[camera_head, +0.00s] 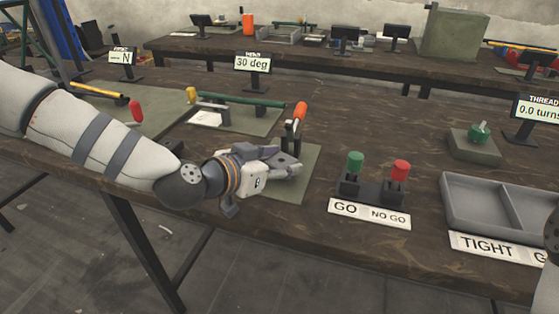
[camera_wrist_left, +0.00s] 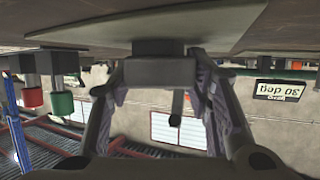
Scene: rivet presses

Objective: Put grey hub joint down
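My left gripper (camera_head: 288,166) reaches in low over a green mat with an orange-handled rivet press (camera_head: 296,127). In the left wrist view, which is upside down, a plain grey block (camera_wrist_left: 158,74), apparently the grey hub joint, is between the two fingers. The fingers meet its sides. It is at a dark block (camera_wrist_left: 158,47) that stands on the mat; whether it rests on that block I cannot tell. A dark rod with a round end (camera_wrist_left: 176,110) shows between the fingers. In the head view the fingers mostly hide the joint. My right gripper is out of view.
Green and red gauges (camera_head: 355,163) stand behind the GO / NO GO label, right of the mat. A grey divided tray (camera_head: 484,228) is farther right. A green tube fixture (camera_head: 240,99) and a "30 deg" sign (camera_head: 252,63) are behind. Bare wood lies between the gauges and tray.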

